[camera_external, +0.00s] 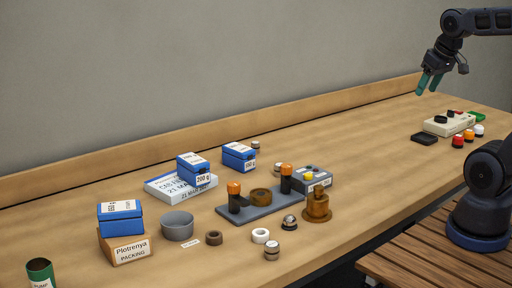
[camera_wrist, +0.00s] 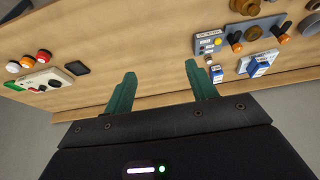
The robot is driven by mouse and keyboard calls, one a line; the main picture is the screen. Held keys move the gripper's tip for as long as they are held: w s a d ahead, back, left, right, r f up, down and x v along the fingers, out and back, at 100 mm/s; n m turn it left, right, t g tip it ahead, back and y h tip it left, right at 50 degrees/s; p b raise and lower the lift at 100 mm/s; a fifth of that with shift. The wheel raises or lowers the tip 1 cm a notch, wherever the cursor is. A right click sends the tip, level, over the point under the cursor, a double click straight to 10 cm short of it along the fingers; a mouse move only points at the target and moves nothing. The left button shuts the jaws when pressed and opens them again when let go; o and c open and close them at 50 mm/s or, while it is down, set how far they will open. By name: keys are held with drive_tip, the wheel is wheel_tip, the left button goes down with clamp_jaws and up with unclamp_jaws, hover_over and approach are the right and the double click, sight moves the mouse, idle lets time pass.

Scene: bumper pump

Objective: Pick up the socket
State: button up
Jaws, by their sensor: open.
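My gripper (camera_external: 428,86) is at the upper right of the external view, raised above the far end of the bench. Its two teal fingers are apart with nothing between them, as the wrist view also shows (camera_wrist: 160,84). No part is clearly marked as the socket. Candidates in the external view are a small metal-and-brown cylinder (camera_external: 272,250) near the front edge, a similar one (camera_external: 255,145) at the back, a brown ring (camera_external: 214,238) and a white ring (camera_external: 260,236). All are far left of my gripper.
A grey plate (camera_external: 262,209) with orange-topped posts stands mid-bench, beside a brass part (camera_external: 317,206) and a grey box (camera_external: 312,180). Blue boxes (camera_external: 193,168) and a grey bowl (camera_external: 177,226) are left. A beige box (camera_external: 448,123) lies below my gripper. Bench between is clear.

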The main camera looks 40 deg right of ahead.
drive_tip(key=w+a+m+g, duration=0.1)
drive_tip(key=w+a+m, duration=0.15)
drive_tip(key=w, duration=0.95)
drive_tip(key=m+h, duration=0.3)
drive_tip(key=m, duration=0.4)
hover_over(280, 164)
drive_tip(key=s+a, duration=0.3)
drive_tip(key=a, duration=0.1)
wheel_tip(280, 164, down, 24)
drive_tip(key=shift+g, duration=0.3)
drive_tip(key=shift+d+x, duration=0.15)
drive_tip(key=shift+x, duration=1.5)
drive_tip(key=shift+d+x, duration=0.2)
drive_tip(key=shift+x, duration=1.5)
drive_tip(key=shift+d+x, duration=0.15)
drive_tip(key=shift+x, duration=1.5)
drive_tip(key=shift+w+r, duration=0.1)
drive_tip(key=shift+r, duration=0.05)
drive_tip(key=c, duration=1.1)
drive_tip(key=shift+r, duration=0.1)
drive_tip(key=shift+c, duration=0.2)
